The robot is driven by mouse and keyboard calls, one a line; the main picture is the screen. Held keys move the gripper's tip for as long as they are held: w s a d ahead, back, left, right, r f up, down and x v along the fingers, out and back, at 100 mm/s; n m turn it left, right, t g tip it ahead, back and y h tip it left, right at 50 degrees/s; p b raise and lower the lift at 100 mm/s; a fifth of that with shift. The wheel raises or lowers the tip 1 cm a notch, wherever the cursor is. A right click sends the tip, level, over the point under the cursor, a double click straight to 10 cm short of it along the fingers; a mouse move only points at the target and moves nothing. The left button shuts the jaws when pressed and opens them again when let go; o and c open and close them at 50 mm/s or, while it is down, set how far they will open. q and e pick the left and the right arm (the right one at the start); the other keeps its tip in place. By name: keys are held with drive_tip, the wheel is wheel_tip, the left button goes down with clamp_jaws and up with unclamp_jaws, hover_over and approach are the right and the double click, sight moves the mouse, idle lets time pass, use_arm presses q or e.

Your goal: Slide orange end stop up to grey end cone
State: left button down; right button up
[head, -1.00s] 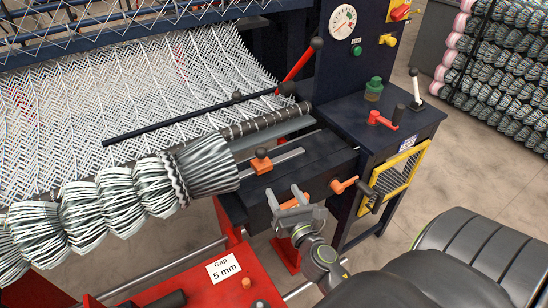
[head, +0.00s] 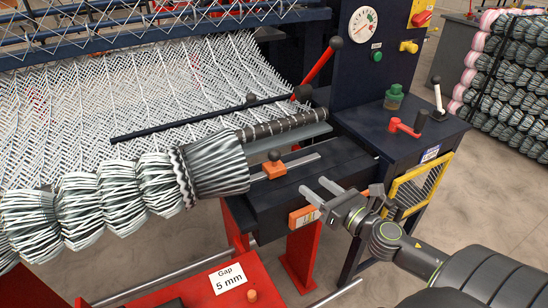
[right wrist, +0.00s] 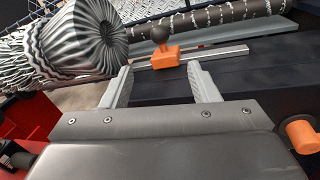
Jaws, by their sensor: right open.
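The orange end stop (head: 274,170), a small block with a black ball knob, sits on a light metal rail (head: 305,163) on the dark machine bed. The grey end cone (head: 219,167), wrapped in striped wire at the end of the bundled mesh roll, is to its left, with a gap between them. My right gripper (head: 315,189) is open and empty, in front of and below the stop. In the right wrist view the orange end stop (right wrist: 166,55) shows beyond and between the two fingers (right wrist: 160,85), with the cone (right wrist: 100,35) at upper left. My left gripper is not in view.
A card reading "Gap 5 mm" (head: 229,278) lies on the red platform at the front. An orange handle (right wrist: 302,135) is at right in the right wrist view. A red lever (head: 320,68) and dark bar (head: 200,120) are behind the rail.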

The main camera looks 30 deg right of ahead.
drive_tip(key=p, duration=0.6)
approach(279, 159)
drive_tip(key=w+p, duration=0.1)
drive_tip(key=w, duration=0.2)
drive_tip(key=w+p, duration=0.1)
drive_tip(key=w, duration=0.3)
drive_tip(key=w+a+p, duration=0.1)
drive_tip(key=w, duration=0.3)
drive_tip(key=shift+r, duration=0.15)
drive_tip(key=shift+w+a+p, duration=0.1)
drive_tip(key=shift+w+p, duration=0.2)
drive_tip(key=shift+w, duration=0.2)
drive_tip(key=shift+c, duration=0.4)
